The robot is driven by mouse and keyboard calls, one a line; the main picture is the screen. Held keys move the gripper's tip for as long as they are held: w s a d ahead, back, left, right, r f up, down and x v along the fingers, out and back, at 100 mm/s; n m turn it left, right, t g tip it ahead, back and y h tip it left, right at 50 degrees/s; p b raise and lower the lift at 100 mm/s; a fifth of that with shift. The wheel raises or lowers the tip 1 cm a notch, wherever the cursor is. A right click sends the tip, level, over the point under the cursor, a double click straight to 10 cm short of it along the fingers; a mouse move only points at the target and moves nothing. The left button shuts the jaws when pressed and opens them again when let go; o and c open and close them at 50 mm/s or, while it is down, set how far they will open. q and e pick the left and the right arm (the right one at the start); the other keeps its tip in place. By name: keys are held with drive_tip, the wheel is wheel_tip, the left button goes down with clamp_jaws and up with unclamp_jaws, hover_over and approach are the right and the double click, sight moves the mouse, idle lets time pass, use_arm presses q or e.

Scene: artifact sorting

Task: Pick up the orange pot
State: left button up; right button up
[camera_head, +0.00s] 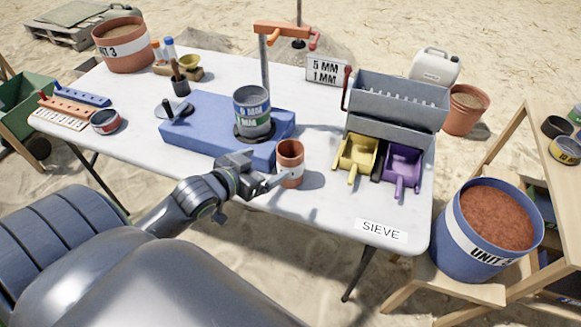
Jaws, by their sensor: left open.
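The orange pot (290,160) stands upright on the white table, just right of the blue block's front corner. It is a small terracotta-coloured cup with a pale band low on its side. My left gripper (284,180) reaches in from the left, with its fingers at the pot's lower front left side. The gripper is open. I cannot tell whether the fingers touch the pot or whether one is behind it. My right gripper is not in view.
A blue block (205,135) with a grey banded can (252,108) stands behind the gripper. A grey sieve box (398,105), yellow scoop (357,155) and purple scoop (402,165) stand to the right. A SIEVE label (381,231) lies near the front edge. The table between pot and label is clear.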

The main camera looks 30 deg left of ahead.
sight(298, 149)
use_arm(q)
drive_tip(key=x, duration=1.1)
drive_tip(key=shift+w+d+f, duration=0.15)
drive_tip(key=shift+w, duration=0.05)
drive_tip(key=c, duration=1.6)
